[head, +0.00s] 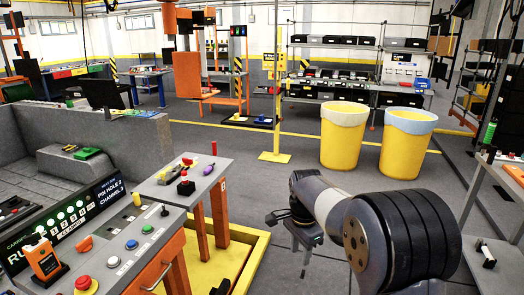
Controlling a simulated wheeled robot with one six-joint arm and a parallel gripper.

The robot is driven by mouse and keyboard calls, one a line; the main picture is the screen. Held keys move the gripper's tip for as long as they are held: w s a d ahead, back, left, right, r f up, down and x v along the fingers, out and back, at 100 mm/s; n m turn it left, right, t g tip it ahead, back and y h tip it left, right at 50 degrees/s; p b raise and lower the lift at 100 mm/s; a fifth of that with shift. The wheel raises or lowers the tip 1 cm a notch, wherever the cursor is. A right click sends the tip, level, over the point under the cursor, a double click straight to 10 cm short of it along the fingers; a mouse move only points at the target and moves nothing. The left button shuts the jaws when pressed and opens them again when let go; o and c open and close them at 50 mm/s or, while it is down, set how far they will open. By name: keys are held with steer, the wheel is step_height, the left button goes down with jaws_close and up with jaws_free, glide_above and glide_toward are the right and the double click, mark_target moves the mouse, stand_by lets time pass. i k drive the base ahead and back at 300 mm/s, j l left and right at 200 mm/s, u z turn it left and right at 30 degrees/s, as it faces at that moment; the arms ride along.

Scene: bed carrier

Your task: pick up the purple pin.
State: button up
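A small purple pin-like piece (208,170) lies on the grey top of a small orange-legged table (222,167), left of centre in the head view. It is small, and its exact shape is hard to make out. A red and black piece (186,186) stands nearer on the same top, and a thin red upright piece (214,148) stands at its far edge. My gripper (300,255) hangs to the right of this table, apart from it, with its fingers pointing down. The fingers look apart, with nothing seen between them.
A control console (130,240) with coloured buttons and a lit display stands at front left. A yellow floor frame (235,272) surrounds the table legs. Two yellow bins (342,140) (405,147) stand behind my arm. A shelf cart (503,205) is at the right edge.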

mark_target(211, 167)
steer(key=i+z, duration=0.15)
steer(key=i, duration=1.5)
steer(key=i+j+u, duration=0.1)
steer(key=i+u, duration=0.65)
steer(key=u, duration=0.15)
steer(key=i+l+u, duration=0.15)
steer(key=i+u, duration=0.5)
